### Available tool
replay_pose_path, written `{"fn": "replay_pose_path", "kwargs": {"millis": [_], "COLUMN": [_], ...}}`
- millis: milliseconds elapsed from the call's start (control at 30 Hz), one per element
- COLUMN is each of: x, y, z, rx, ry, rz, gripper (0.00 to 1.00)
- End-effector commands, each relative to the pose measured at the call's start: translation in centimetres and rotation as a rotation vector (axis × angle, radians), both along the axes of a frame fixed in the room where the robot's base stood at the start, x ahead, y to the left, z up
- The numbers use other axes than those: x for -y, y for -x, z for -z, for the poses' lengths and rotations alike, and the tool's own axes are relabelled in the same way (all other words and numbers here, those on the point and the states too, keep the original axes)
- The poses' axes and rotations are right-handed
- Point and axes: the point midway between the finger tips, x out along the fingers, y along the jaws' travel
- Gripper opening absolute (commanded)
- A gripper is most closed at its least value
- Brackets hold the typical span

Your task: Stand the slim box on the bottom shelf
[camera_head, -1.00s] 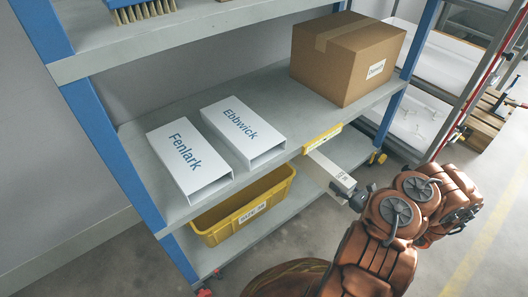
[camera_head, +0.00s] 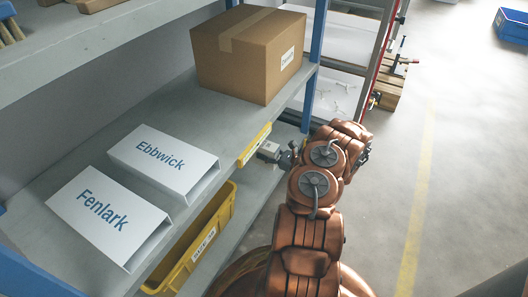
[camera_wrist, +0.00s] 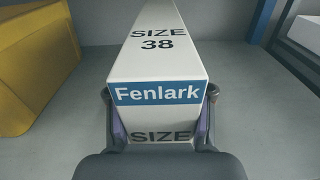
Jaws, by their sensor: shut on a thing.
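The slim box (camera_wrist: 158,70) is white, printed "SIZE 38", with a blue "Fenlark" label on its near end. My gripper (camera_wrist: 160,122) is shut on this near end, one finger on each side. The box extends away from my gripper over the grey bottom shelf (camera_wrist: 255,115); I cannot tell whether it touches the shelf. In the head view my gripper (camera_head: 270,151) is at the front edge of the rack, below the yellow edge label. There the middle shelf hides most of the box. The bottom shelf (camera_head: 252,203) shows beside my arm.
A yellow bin (camera_head: 203,240) stands on the bottom shelf, left of the box; it also shows in the wrist view (camera_wrist: 35,65). White Fenlark (camera_head: 108,217) and Ebbwick (camera_head: 163,163) holders and a cardboard carton (camera_head: 249,52) are on the middle shelf above. A blue post (camera_wrist: 262,22) stands at right.

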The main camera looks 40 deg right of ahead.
Motion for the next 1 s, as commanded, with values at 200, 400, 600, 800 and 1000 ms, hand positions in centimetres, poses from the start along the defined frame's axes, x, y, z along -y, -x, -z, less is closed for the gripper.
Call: {"fn": "replay_pose_path", "kwargs": {"millis": [200,400,600,800,1000], "x": [3.2,4.5,5.2,5.1,5.0], "y": [-3.1,-4.4,-5.1,-4.9,-5.0], "z": [0.8,0.7,1.0,3.8,4.1], "rx": [0.002,0.001,0.003,0.003,0.003], "ry": [0.005,0.0,0.0,-0.001,0.0], "rz": [-0.002,-0.002,-0.003,-0.002,-0.003], "gripper": [0.11,0.11,0.11,0.11,0.11]}}
